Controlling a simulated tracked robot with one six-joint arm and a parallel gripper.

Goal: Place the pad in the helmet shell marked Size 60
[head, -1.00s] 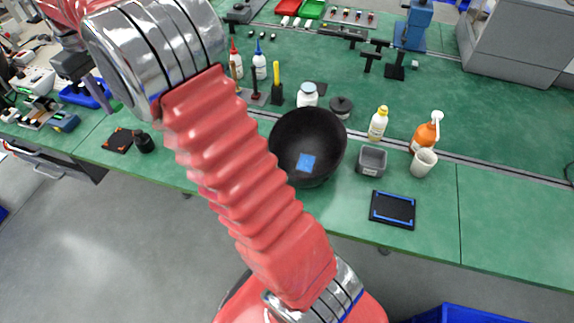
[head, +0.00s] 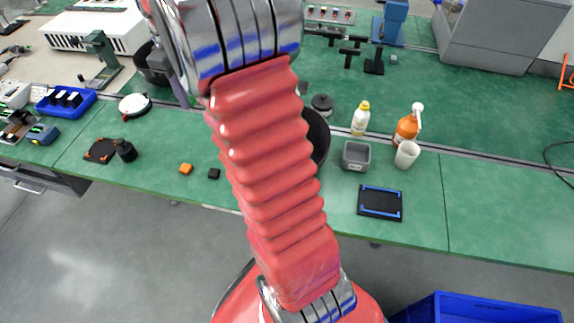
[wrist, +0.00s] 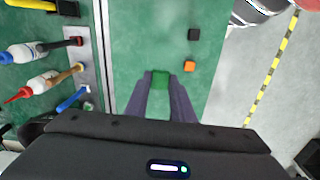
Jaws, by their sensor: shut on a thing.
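My gripper (wrist: 160,82) is shut on a small green pad (wrist: 160,77), held between the fingertips above the green bench in the wrist view. In the head view my arm hides most of my gripper, and the pad does not show. A black bowl-like helmet shell (head: 319,138) stands mid-bench in the head view, mostly hidden behind my arm. Another dark shell (head: 152,66) shows partly at the back left, behind my wrist. No size marking can be read on either shell.
A small orange block (head: 185,169) and black block (head: 214,174) lie near the front edge. A grey bin (head: 356,156), white cup (head: 406,154) and black tray (head: 380,202) stand at right. A tool rail (wrist: 88,60) with bottles lies left in the wrist view.

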